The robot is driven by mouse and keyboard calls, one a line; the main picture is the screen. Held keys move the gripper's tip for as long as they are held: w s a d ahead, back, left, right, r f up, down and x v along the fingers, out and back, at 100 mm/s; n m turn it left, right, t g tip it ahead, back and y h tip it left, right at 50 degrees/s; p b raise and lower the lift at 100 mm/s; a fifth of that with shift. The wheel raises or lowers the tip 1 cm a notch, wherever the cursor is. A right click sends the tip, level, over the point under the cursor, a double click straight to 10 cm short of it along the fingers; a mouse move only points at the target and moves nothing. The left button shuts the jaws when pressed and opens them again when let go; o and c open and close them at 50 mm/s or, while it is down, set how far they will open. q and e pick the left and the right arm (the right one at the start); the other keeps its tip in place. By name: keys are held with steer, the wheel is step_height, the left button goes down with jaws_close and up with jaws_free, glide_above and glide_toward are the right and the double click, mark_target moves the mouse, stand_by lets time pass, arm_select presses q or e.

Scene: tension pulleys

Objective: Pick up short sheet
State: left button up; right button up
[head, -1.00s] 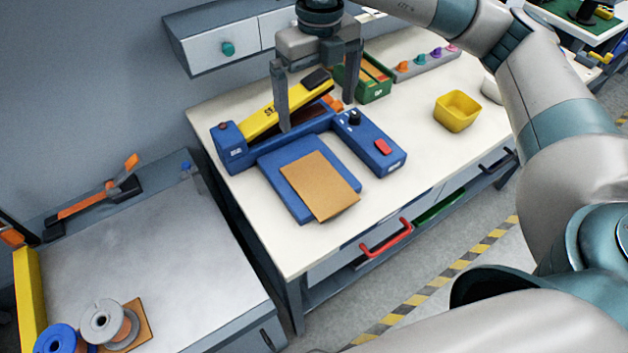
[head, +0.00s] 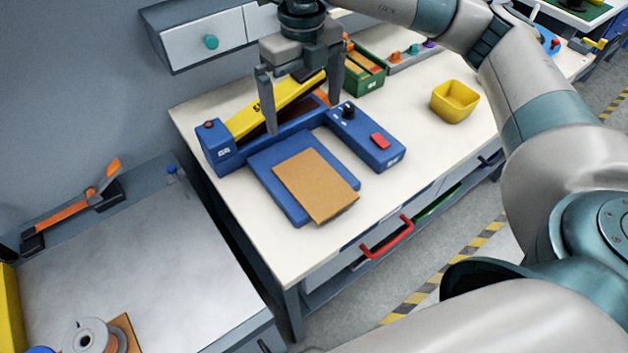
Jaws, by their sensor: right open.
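A flat tan sheet (head: 316,186) lies on the blue plate (head: 262,150) of a blue and yellow bench device (head: 285,105). The sheet's near right corner sticks out past the plate's edge. My right gripper (head: 301,117) is open and empty, pointing down over the device behind the sheet. Its two fingers are apart, one in front of the yellow arm and one to its right. It does not touch the sheet. My left gripper is not in view.
A yellow bin (head: 454,102) stands right of the device. A green box (head: 364,75) with tan pieces stands behind. A grey table (head: 140,255) at lower left holds an orange-handled tool (head: 75,208) and a spool (head: 88,336). The white tabletop's front is clear.

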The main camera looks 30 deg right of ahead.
step_height(320, 180, down, 6)
steer(key=p, duration=0.4)
glide_above(304, 170)
steer(key=f, duration=0.4)
steer(key=shift+s+d+f, duration=0.2)
steer(key=shift+s+f, duration=0.05)
steer(key=shift+f, duration=0.15)
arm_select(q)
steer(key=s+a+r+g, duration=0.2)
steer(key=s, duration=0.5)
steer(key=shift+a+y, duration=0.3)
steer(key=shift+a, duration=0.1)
arm_select(e)
steer(key=shift+f, duration=0.35)
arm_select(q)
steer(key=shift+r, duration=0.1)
arm_select(e)
steer(key=shift+w+a+f+p, duration=0.1)
steer(key=shift+a+f+p, duration=0.05)
steer(key=shift+f+p, duration=0.35)
step_height(304, 170, down, 3)
steer(key=shift+w+a+p, duration=0.1)
steer(key=shift+w+p, duration=0.05)
steer(key=shift+p, duration=0.7)
steer(key=shift+f, duration=0.6)
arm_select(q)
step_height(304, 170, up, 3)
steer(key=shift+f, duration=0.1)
